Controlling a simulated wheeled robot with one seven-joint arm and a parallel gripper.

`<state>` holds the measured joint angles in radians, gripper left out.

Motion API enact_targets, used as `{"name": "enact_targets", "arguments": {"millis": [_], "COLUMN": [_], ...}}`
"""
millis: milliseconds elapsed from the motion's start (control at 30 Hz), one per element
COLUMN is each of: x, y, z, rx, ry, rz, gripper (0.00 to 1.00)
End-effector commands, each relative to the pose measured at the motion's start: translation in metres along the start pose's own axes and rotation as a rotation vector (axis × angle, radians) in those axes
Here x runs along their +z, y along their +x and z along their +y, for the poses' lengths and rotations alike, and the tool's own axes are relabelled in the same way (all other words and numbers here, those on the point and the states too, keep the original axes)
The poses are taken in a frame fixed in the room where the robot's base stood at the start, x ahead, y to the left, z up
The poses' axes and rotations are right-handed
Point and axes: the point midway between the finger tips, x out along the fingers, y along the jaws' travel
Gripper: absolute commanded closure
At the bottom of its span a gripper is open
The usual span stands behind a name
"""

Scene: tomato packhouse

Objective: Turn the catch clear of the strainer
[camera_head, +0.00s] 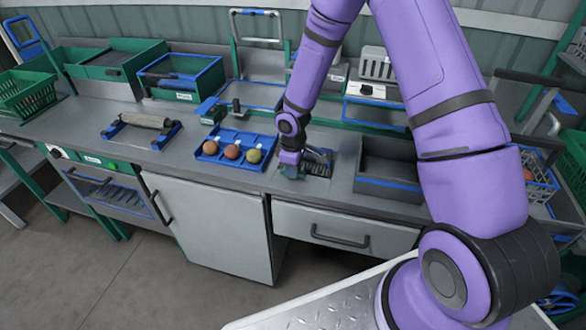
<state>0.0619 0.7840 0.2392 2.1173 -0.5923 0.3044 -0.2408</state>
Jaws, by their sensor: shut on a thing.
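My gripper (291,170) is at the end of the purple arm, low over the counter between the blue tray and the dark grey bin. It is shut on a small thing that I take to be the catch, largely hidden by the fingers. Just right of the gripper is a dark, slotted plate set in the counter, which looks like the strainer (318,168). A grey lever-like part stands above its far side. The view is too small to tell how far the catch overlaps the strainer.
A blue tray (211,157) with several round fruits lies left of my gripper. The dark grey bin (390,188) stands close on the right. A roller on a blue stand (141,131) is farther left. The front strip of counter is clear.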

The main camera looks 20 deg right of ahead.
Motion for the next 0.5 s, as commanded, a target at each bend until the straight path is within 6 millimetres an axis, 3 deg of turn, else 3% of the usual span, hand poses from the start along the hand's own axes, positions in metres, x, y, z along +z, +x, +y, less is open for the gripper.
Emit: {"name": "enact_targets", "arguments": {"millis": [500], "x": [-0.0004], "y": [-0.0004], "z": [0.0005], "rx": [0.001], "ry": [-0.039], "rz": [0.001], "gripper": [1.0]}}
